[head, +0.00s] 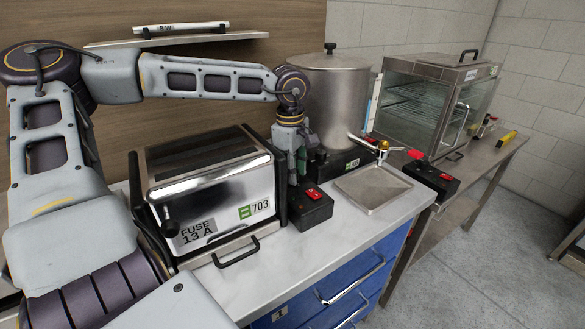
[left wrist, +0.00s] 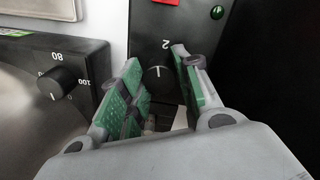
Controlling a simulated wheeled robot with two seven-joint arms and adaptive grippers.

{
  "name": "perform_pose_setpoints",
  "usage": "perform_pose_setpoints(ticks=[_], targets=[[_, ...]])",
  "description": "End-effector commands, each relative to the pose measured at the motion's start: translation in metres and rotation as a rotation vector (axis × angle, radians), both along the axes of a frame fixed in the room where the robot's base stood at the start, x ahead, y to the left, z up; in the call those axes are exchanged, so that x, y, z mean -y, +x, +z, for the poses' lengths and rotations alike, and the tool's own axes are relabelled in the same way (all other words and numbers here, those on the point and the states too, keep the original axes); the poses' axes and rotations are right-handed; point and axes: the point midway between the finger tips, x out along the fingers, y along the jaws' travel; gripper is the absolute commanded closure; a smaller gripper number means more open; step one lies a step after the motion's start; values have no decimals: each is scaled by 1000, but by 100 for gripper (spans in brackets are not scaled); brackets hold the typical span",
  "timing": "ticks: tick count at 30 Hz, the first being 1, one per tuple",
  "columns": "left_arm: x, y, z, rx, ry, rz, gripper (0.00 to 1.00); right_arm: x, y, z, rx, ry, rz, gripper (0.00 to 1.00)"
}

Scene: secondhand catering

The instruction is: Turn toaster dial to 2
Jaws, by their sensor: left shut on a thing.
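The toaster (head: 205,185) is a shiny metal box with black ends, a "FUSE 13 A" label and a 703 tag. A black control box (head: 312,212) with a red switch (head: 314,195) stands at its right. In the left wrist view the black panel (left wrist: 180,22) carries a "2", and the dark dial (left wrist: 158,77) below it has a white line toward the "2". My left gripper (left wrist: 158,70) is shut on the dial, a green-padded finger on each side. In the head view my left gripper (head: 293,170) hides the dial. My right gripper is out of view.
A tall metal urn (head: 328,95) stands behind, and another dial (left wrist: 63,80) marked 80 and 100 shows in the left wrist view. A metal drip tray (head: 374,190) lies to the right. A glass cabinet (head: 425,100) is farther back. Blue drawers (head: 340,285) are below the worktop.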

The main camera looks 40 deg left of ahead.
Motion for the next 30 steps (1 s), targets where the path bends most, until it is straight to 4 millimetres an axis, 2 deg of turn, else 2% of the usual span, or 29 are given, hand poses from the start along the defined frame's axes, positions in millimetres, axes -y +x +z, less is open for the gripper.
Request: perform_pose_setpoints(ticks=[13, 29, 30], targets=[[-1, 0, 0, 0, 1, -225, 91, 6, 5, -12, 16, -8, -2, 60], [-1, 0, 0, 0, 1, -255, 91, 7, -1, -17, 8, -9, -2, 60], [-1, 0, 0, 0, 1, -255, 66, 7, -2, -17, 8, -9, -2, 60]])
